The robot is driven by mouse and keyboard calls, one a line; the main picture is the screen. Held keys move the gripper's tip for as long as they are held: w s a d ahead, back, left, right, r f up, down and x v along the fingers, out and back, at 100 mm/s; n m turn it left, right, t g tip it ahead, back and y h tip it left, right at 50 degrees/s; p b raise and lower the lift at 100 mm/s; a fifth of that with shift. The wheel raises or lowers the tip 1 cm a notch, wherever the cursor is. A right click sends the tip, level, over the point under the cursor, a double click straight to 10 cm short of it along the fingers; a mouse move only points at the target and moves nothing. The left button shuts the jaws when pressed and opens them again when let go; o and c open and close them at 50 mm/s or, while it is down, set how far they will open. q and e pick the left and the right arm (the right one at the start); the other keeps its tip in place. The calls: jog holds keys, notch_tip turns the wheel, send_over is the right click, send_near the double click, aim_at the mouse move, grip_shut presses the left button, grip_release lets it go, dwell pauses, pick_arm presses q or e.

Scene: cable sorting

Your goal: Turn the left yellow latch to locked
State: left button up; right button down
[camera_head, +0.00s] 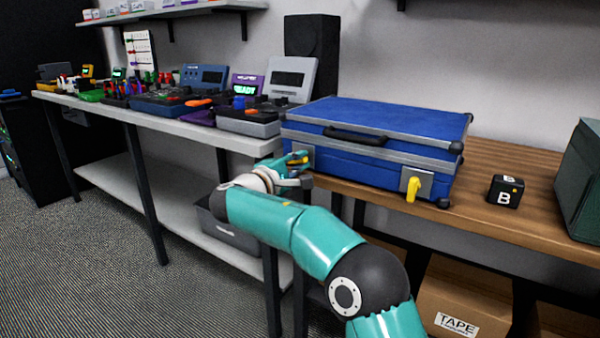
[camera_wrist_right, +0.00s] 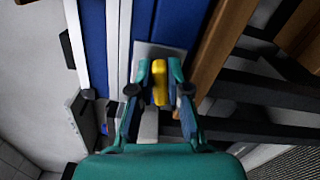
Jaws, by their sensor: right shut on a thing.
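A closed blue case (camera_head: 375,118) with grey trim and a black handle (camera_head: 355,136) lies on the wooden bench. Its left yellow latch (camera_head: 297,160) is mostly hidden by my right gripper (camera_head: 299,170) at the case's front left corner. In the right wrist view, my right gripper (camera_wrist_right: 160,92) is shut on the left yellow latch (camera_wrist_right: 160,88), with a finger on each side of it, in front of a grey plate. The right yellow latch (camera_head: 412,188) hangs downward on its own grey plate (camera_head: 416,180). My left gripper is not in view.
A black cube marked B (camera_head: 505,192) stands on the wooden bench (camera_head: 473,200) right of the case. A dark green box (camera_head: 582,185) is at the far right. A grey bench (camera_head: 180,122) with several devices adjoins on the left.

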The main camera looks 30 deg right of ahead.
jog(key=shift+a+f+m+b, duration=0.1)
jog(key=shift+f+m+b, duration=0.15)
jog(key=shift+m+b, duration=0.35)
jog(key=shift+a+f+m+b, duration=0.15)
jog(key=shift+m+b, duration=0.25)
jog(key=shift+m, duration=0.4)
jog(key=shift+f, duration=0.1)
jog(key=c, duration=1.1)
grip_release()
jog(key=shift+d, duration=0.1)
jog(key=shift+r, duration=0.2)
jog(key=v, duration=1.2)
jog(key=shift+f, duration=0.1)
